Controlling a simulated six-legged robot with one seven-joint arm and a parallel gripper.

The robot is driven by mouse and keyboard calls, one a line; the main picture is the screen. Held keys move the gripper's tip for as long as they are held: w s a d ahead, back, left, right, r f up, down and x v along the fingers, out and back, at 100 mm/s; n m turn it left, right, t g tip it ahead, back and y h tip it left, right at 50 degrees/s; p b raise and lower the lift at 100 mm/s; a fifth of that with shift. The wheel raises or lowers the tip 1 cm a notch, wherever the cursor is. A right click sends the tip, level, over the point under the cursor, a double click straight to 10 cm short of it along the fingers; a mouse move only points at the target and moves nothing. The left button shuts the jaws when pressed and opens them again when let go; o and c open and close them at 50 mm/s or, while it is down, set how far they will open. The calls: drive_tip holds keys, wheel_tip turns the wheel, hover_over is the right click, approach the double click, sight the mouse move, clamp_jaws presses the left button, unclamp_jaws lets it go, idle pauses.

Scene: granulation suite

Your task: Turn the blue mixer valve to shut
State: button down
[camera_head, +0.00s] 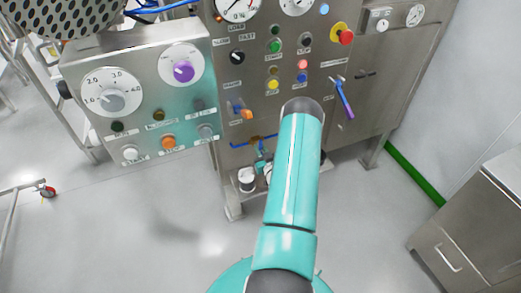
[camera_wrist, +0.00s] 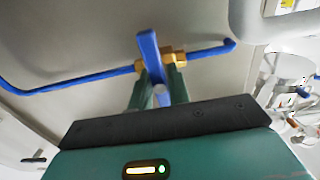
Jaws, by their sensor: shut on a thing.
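The blue valve handle (camera_wrist: 150,52) is a flat lever on a brass valve body (camera_wrist: 173,57) in the wrist view. It stands across the thin blue pipe (camera_wrist: 75,82), which runs left and right of the valve. My gripper (camera_wrist: 160,84) has its two green fingers on either side of the handle and is shut on it; the handle's lower part shows between them. In the head view the blue pipe (camera_head: 238,144) crosses low on the steel cabinet, and my gripper (camera_head: 262,165) is there, small and partly hidden by my arm.
The steel control panel (camera_head: 222,62) above carries gauges, buttons and a red emergency stop (camera_head: 346,37). A purple-blue lever (camera_head: 345,100) is to the right of my arm. A box with dials (camera_head: 140,90) is at left, a steel cabinet (camera_head: 470,225) at right.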

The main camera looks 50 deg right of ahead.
drive_tip(key=shift+s, duration=0.1)
idle(0.3)
drive_tip(key=c, duration=1.3)
unclamp_jaws()
drive_tip(key=v, duration=1.3)
drive_tip(key=shift+s+a, duration=0.2)
drive_tip(key=shift+s, duration=0.1)
